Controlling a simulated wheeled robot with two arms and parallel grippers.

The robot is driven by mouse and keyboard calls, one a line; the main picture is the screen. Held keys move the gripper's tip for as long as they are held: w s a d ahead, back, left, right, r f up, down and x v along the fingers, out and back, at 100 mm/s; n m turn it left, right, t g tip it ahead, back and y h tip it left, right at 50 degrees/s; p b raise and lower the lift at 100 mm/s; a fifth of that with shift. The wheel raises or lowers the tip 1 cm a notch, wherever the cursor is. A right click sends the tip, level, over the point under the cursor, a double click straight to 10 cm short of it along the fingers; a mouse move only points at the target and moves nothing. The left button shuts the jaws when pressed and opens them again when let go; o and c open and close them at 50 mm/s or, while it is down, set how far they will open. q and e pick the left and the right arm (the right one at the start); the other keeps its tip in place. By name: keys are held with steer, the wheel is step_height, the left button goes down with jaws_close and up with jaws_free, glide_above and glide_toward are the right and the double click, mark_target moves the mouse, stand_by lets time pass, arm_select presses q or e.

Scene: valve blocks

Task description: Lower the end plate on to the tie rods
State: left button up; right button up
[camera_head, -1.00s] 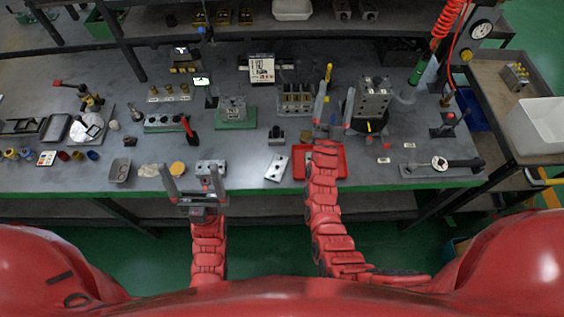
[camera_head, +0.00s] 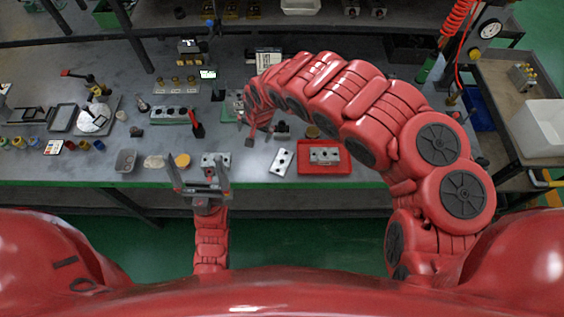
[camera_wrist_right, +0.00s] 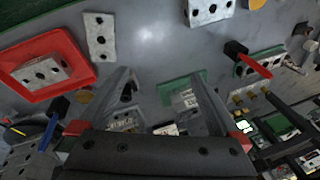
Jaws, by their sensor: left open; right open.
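Three pale plates with dark holes lie low on the bench: one (camera_head: 215,160) just beyond my left gripper, one tilted (camera_head: 282,161), and one (camera_head: 324,155) in the red tray. I cannot tell which is the end plate. A small block on a green base (camera_wrist_right: 171,86) shows between the fingers of my right gripper (camera_wrist_right: 162,82) in the right wrist view; tie rods are too small to make out. My right gripper is open and holds nothing visible; my own arm mostly hides it in the head view. My left gripper (camera_head: 199,178) is open and empty at the front edge.
The red tray (camera_head: 303,170) sits near the front edge. A red-handled tool (camera_head: 197,124) and a block with several bores (camera_head: 172,114) stand left of the green base. My right arm covers the bench's right middle. Small parts crowd the left side.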

steer(key=s+d+g+h, duration=0.1)
steer(key=s+d+h, duration=0.2)
steer(key=d, duration=0.5)
steer(key=b, duration=0.6)
glide_toward(282, 162)
steer(key=shift+w+d+f+m+b, duration=0.1)
steer(key=shift+d+f+m+b, duration=0.05)
steer(key=shift+f+b, duration=0.3)
steer(key=shift+w+d+f+m+b, duration=0.15)
steer(key=shift+f+b, duration=0.2)
steer(key=shift+f, duration=0.2)
steer(key=shift+w+d+f+b, duration=0.1)
steer(key=shift+f+b, duration=0.2)
steer(key=shift+f, duration=0.35)
steer(key=shift+f+b, duration=0.3)
steer(key=shift+f, duration=0.15)
steer(key=shift+w+f+p, duration=0.15)
steer(key=shift+f+p, duration=0.1)
steer(key=shift+f, duration=0.7)
steer(key=shift+w+f+p, duration=0.2)
steer(key=shift+f+p, duration=0.05)
steer(key=shift+f, duration=0.9)
steer(key=shift+c, duration=0.2)
